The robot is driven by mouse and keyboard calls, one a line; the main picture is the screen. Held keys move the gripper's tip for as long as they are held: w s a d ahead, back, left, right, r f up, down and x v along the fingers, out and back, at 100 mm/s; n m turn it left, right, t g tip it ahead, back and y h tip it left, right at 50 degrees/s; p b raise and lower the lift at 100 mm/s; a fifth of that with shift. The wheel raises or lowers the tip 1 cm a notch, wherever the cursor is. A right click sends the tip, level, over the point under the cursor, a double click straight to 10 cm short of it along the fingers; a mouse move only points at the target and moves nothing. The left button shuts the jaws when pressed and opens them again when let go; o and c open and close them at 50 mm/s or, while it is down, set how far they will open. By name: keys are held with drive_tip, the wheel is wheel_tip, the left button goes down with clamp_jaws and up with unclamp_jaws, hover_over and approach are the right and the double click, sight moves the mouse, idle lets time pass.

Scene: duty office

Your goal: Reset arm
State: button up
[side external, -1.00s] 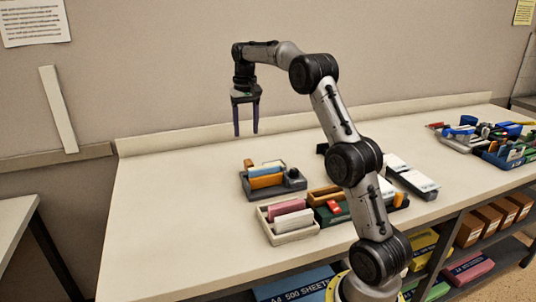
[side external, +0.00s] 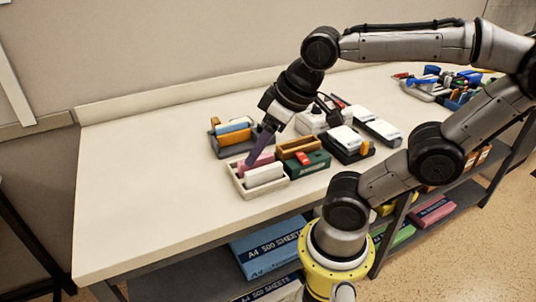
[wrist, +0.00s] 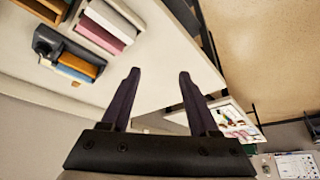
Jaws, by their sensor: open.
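My gripper (side external: 256,150) shows in the side external view with its dark purple fingers angled down and left, in front of the pink block as seen there. In the wrist view my gripper (wrist: 158,75) has its two fingers well apart with nothing between them. The cream tray (side external: 236,183) holds a pink block (side external: 266,159) and a white block (side external: 265,175). In the wrist view these blocks are at the upper left, clear of the fingers. My arm is folded, with its elbow high at the right of the side external view.
A grey holder (side external: 224,152) with blue and orange blocks stands behind the tray. A dark green box (side external: 310,164) stands to the tray's right. The table's left part (side external: 150,190) is clear.

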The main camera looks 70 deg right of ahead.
drive_tip(key=shift+s+a+f, duration=0.3)
drive_tip(key=shift+s+f, duration=0.5)
drive_tip(key=shift+s, duration=0.1)
drive_tip(key=shift+o, duration=0.5)
idle(1.0)
